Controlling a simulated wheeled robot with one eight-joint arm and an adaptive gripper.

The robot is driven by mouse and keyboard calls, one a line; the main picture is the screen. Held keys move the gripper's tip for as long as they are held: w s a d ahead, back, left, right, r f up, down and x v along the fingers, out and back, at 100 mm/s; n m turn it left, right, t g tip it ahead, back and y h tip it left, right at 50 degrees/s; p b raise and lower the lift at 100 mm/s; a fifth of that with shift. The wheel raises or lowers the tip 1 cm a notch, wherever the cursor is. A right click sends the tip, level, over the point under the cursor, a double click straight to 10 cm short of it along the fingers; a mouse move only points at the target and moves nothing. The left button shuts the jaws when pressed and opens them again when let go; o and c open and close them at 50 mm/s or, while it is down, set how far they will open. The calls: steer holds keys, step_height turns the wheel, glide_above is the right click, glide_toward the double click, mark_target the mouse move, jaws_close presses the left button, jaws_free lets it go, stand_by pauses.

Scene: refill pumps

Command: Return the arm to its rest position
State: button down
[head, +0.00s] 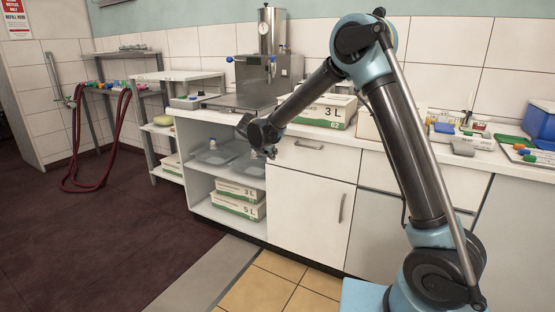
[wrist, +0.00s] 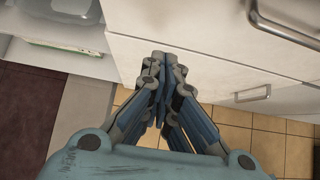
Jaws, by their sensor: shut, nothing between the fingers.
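My arm rises from the lower right in the head view, bends at a high elbow and slopes down to the left. My gripper (head: 270,154) hangs at its end, in front of the counter's cabinets and beside the open shelf. In the wrist view my gripper (wrist: 160,58) is shut, its fingers together with nothing between them. It points towards the white cabinet front (wrist: 205,75), above the tan floor tiles. Whether the fingertips touch the cabinet I cannot tell.
A white counter (head: 350,149) carries a steel machine (head: 270,75) and a 3 L box (head: 325,112). Trays with coloured parts lie at the right. The open shelf (head: 225,170) holds clear tubs and boxes. Dark red hoses (head: 75,140) hang at left. The floor (head: 90,250) there is clear.

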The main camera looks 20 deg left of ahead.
steer(key=d+v, duration=0.1)
steer(key=v, duration=0.4)
steer(key=w+d+r+m+g, duration=0.1)
steer(key=d+r+m, duration=0.25)
steer(key=d, duration=0.65)
steer(key=d+r+m+g, duration=0.15)
steer(key=d+m, duration=0.25)
steer(key=d, duration=0.6)
steer(key=s+d+r+m+g, duration=0.1)
steer(key=s+d+m, duration=0.25)
steer(key=d, duration=0.55)
steer(key=s+d+r+m+g, duration=0.1)
steer(key=s+d+m, duration=0.25)
steer(key=d, duration=0.55)
steer(key=s+d+f+m+g, duration=0.1)
steer(key=s+d+f+m, duration=0.3)
steer(key=s+d+m, duration=0.75)
steer(key=s+d+f+m+y, duration=0.1)
steer(key=s+d+f+m, duration=0.2)
steer(key=s, duration=0.4)
steer(key=s+d+f+m+g, duration=0.1)
steer(key=s+d+f+m, duration=0.3)
steer(key=s, duration=0.3)
steer(key=shift+s+d+f+m+y, duration=0.2)
steer(key=shift+s+f+m+y, duration=0.15)
steer(key=shift+f, duration=0.4)
